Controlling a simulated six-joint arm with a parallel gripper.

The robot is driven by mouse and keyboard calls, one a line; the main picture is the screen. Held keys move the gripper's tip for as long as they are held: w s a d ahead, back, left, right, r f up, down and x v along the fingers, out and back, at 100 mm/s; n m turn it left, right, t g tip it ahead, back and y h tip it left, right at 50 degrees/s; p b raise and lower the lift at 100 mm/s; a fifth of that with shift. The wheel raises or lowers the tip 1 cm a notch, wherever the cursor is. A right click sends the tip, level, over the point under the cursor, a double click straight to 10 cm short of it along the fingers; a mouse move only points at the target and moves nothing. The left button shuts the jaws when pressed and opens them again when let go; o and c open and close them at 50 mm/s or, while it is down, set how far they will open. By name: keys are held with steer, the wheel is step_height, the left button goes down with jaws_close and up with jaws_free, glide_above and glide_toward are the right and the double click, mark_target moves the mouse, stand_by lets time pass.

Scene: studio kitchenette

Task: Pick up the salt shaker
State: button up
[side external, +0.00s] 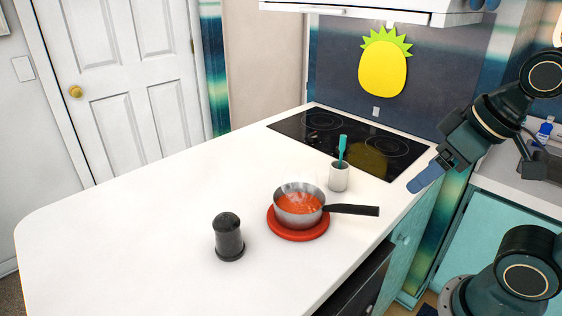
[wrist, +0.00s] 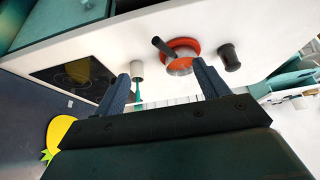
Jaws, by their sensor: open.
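The salt shaker seems to be the dark grey cylinder with a domed top (side external: 228,236). It stands upright on the white counter (side external: 150,210), left of the pan. In the wrist view the dark shaker (wrist: 229,57) shows beyond the fingers, right of the pan. My gripper (side external: 425,178) is at the right, over the counter's right edge and well away from the shaker. In the wrist view its two blue fingers (wrist: 162,85) are spread wide with nothing between them.
A steaming pan of red sauce (side external: 299,205) sits on a red trivet (side external: 299,235), its black handle (side external: 352,210) pointing right. A white cup (side external: 339,177) holds a teal utensil (side external: 342,147). Behind is a black cooktop (side external: 300,124). The counter's left part is clear.

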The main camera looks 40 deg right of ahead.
steer(key=m+y, duration=0.9)
steer(key=m, duration=0.6)
glide_toward(230, 217)
steer(key=a+r, duration=0.1)
steer(key=a, duration=0.2)
steer(key=w+a+f+m+y, duration=0.1)
steer(key=m, duration=0.1)
steer(key=w+a+m+y, duration=0.1)
steer(key=m, duration=0.1)
steer(key=w+a+f+m+y, duration=0.1)
steer(key=m, duration=0.1)
steer(key=shift+w+a+f+g, duration=0.1)
steer(key=shift+w+f+g, duration=0.1)
steer(key=shift+f+g, duration=0.15)
steer(key=shift+w+a+f+m+y, duration=0.25)
steer(key=shift+w+m+y, duration=0.1)
steer(key=shift+m, duration=0.55)
steer(key=shift+f, duration=1.75)
